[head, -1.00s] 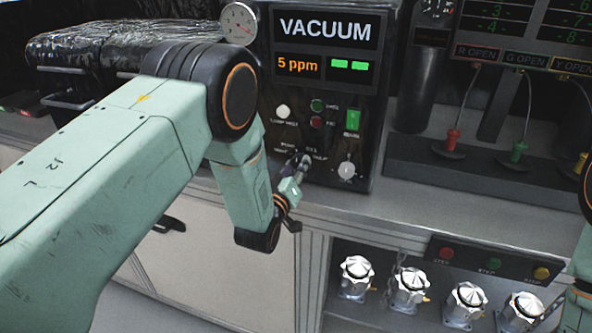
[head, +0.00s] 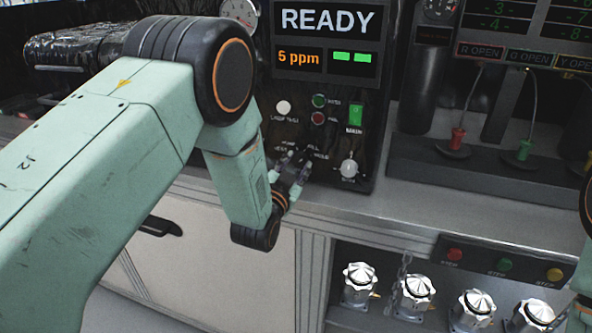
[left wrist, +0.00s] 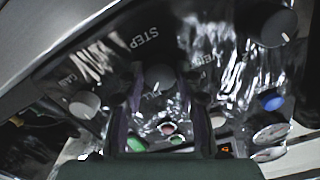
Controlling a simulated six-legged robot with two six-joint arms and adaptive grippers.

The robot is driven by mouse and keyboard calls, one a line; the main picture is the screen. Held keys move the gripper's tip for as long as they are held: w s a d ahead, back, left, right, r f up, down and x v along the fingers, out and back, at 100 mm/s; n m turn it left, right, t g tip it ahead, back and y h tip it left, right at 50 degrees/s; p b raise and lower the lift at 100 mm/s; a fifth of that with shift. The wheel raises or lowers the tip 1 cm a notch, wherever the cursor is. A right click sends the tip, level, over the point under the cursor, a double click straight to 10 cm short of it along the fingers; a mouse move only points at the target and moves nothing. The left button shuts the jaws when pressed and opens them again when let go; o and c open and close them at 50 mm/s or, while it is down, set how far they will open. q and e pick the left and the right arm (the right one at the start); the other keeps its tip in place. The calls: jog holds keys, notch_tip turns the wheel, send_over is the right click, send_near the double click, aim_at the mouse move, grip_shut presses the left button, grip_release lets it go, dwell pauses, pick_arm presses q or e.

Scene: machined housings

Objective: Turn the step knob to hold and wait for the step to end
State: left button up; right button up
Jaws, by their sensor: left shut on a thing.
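The step knob (left wrist: 158,78) is a small dark knob with a pale pointer line, under the STEP label in the left wrist view. My left gripper's two fingers (left wrist: 160,95) stand on either side of it and are shut on it. In the head view my left gripper (head: 293,176) is at the lower part of the black control panel (head: 378,130), and its fingers hide the knob. I cannot tell which mark the pointer faces. The panel's display (head: 326,20) reads READY, with 5 ppm and two green bars below. My right gripper is out of view.
A white knob (head: 348,168) and a green-lit switch (head: 355,115) are close to the right of my left gripper. A white button (head: 283,107) is above it. The grey counter (head: 420,190) is bare in front of the panel. Several silver-topped parts (head: 414,287) are on the lower shelf.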

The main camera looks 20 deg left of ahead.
pick_arm(q)
jog(key=shift+m+b, duration=0.6)
jog(key=shift+m, duration=1.3)
jog(key=o, duration=1.1)
jog(key=shift+o, duration=0.2)
jog(key=s, duration=1.2)
jog(key=shift+a, duration=0.2)
